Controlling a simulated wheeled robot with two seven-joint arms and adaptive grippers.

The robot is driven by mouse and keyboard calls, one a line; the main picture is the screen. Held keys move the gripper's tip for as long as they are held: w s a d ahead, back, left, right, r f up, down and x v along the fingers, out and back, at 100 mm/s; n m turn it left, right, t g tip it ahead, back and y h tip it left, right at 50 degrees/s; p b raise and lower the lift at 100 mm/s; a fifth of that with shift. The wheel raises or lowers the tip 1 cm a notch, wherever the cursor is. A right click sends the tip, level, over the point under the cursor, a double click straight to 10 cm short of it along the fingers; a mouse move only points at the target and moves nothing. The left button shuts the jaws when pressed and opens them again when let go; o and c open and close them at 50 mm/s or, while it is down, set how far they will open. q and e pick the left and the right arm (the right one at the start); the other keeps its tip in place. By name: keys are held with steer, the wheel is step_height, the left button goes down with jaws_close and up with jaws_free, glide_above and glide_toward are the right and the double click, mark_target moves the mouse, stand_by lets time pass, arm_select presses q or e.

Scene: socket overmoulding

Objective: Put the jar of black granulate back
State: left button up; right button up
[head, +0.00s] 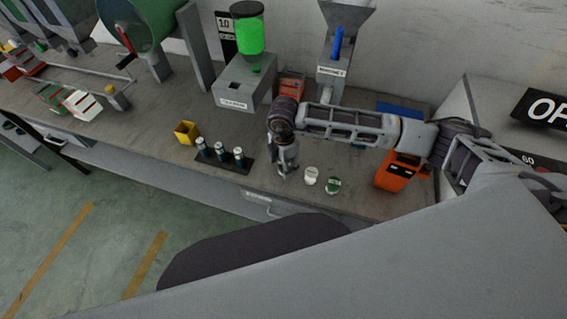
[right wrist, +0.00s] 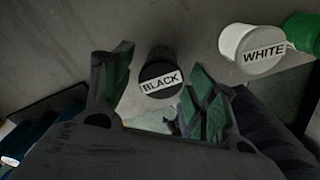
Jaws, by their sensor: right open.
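The jar of black granulate (right wrist: 160,78), with a dark lid labelled BLACK, stands between the fingers of my right gripper (right wrist: 156,62) in the right wrist view. The fingers are spread on both sides of it, open; I cannot tell whether either one touches it. In the head view my right gripper (head: 286,172) points down at the bench's front part and hides the black jar. My left gripper is in neither view.
A white jar (head: 311,176) and a green jar (head: 333,186) stand close to the right of my gripper. A dark rack of several cylinders (head: 222,155) and a yellow box (head: 187,133) are to its left. An orange device (head: 397,172) stands further right.

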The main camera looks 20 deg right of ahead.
steer(key=shift+r, duration=0.6)
step_height(320, 180, up, 4)
steer(key=shift+r, duration=0.25)
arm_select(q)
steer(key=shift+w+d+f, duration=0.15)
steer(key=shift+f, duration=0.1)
arm_select(e)
step_height(320, 180, up, 7)
steer(key=shift+f, duration=0.2)
steer(key=shift+s, duration=0.1)
